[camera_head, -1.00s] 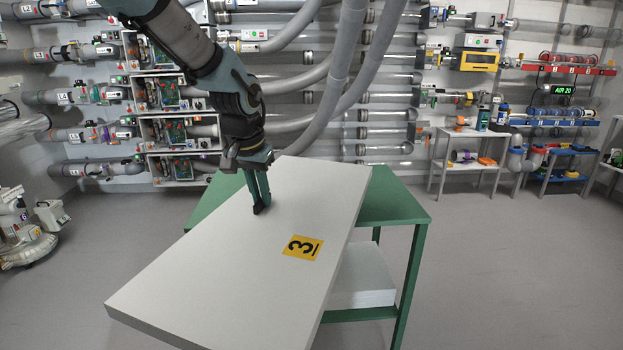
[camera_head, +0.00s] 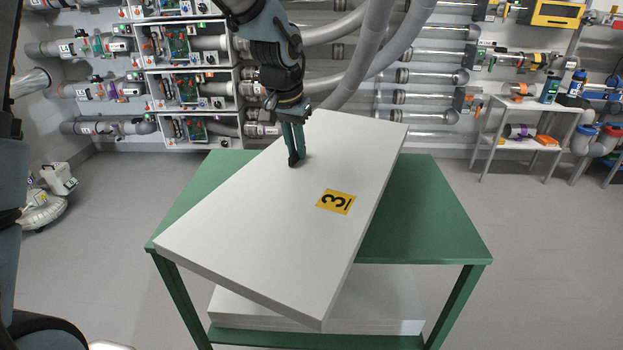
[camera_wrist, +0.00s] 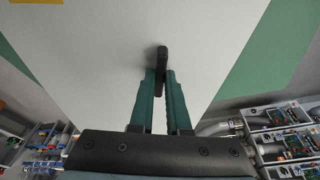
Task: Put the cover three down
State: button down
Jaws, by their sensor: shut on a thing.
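Cover three is a large white panel (camera_head: 250,215) with a yellow label (camera_head: 335,201) marked 3. It lies roughly flat and turned at an angle over the green table (camera_head: 440,225). Its near corner reaches past the table's front edge. I cannot tell whether it touches the tabletop. My gripper (camera_head: 293,160) points down at the panel's far part and is shut on its small dark handle. The wrist view shows the dark handle (camera_wrist: 162,62) between my gripper's green fingers (camera_wrist: 160,90), against the panel's white face (camera_wrist: 90,60). The fingers hide part of the handle.
A stack of white panels (camera_head: 385,300) lies on the table's lower shelf. Green tabletop is bare at the right and the far left. Wall pipes and cabinets (camera_head: 190,90) stand behind, with a small grey table (camera_head: 510,130) at the back right.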

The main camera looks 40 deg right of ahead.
notch_tip(320, 180, down, 8)
jog(key=shift+f+p, duration=0.15)
jog(key=shift+p, duration=0.3)
jog(key=c, duration=0.9)
grip_release()
jog(key=b+v, duration=0.1)
jog(key=v, duration=1.1)
jog(key=shift+b, duration=0.3)
jog(key=w+a, duration=0.1)
jog(key=a, duration=0.1)
jog(key=w+a+n, duration=0.1)
jog(key=a, duration=0.2)
jog(key=w+a+f+n, duration=0.1)
jog(key=w+a, duration=0.1)
jog(key=a, duration=0.1)
jog(key=shift+a+f+y, duration=0.1)
jog(key=shift+a+y, duration=0.1)
jog(key=shift+y, duration=0.1)
jog(key=s+a+f+n, duration=0.1)
jog(key=a+n, duration=0.2)
jog(key=a, duration=0.7)
jog(key=a+f+n+y, duration=0.1)
jog(key=a+f+n, duration=0.1)
jog(key=a, duration=0.9)
jog(key=s+a+f+n, duration=0.1)
jog(key=a+n, duration=0.3)
jog(key=a, duration=0.6)
jog(key=shift+s+a+f+y, duration=0.2)
jog(key=shift+s+a+y, duration=0.1)
jog(key=shift+y, duration=0.1)
